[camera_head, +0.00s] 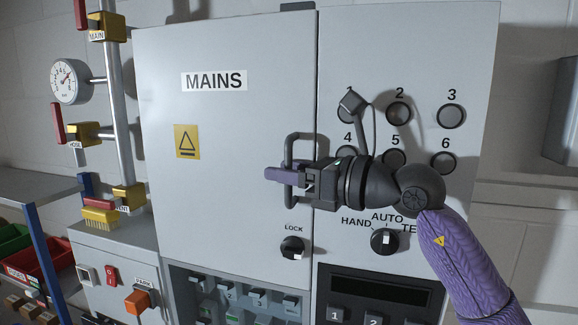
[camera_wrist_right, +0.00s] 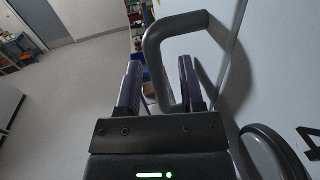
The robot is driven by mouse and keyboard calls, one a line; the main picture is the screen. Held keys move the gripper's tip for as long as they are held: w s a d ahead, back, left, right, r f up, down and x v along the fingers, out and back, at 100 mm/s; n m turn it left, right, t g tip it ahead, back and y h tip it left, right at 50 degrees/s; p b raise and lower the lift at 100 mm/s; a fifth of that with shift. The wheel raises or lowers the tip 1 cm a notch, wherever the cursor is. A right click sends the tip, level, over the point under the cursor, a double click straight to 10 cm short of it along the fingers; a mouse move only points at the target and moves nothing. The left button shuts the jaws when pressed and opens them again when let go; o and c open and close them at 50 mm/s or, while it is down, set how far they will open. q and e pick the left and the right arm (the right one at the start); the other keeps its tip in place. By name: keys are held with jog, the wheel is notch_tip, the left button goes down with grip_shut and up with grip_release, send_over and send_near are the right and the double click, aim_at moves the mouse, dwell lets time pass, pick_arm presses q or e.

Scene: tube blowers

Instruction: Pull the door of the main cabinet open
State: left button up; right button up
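The main cabinet door (camera_head: 222,120) is a light grey panel marked MAINS, and it looks closed. Its handle (camera_head: 289,145) is a dark grey upright loop near the door's right edge. My right gripper (camera_head: 279,176) is at the handle, its purple fingers pointing left across the bar. The gripper's body hides part of the handle. My left gripper is not in view.
A LOCK knob (camera_head: 292,248) sits below the handle. Pipes with a gauge (camera_head: 71,81) and valves stand left of the cabinet. Open floor (camera_wrist_right: 70,85) shows in the wrist view.

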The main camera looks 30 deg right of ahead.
grip_shut()
dwell(1.3)
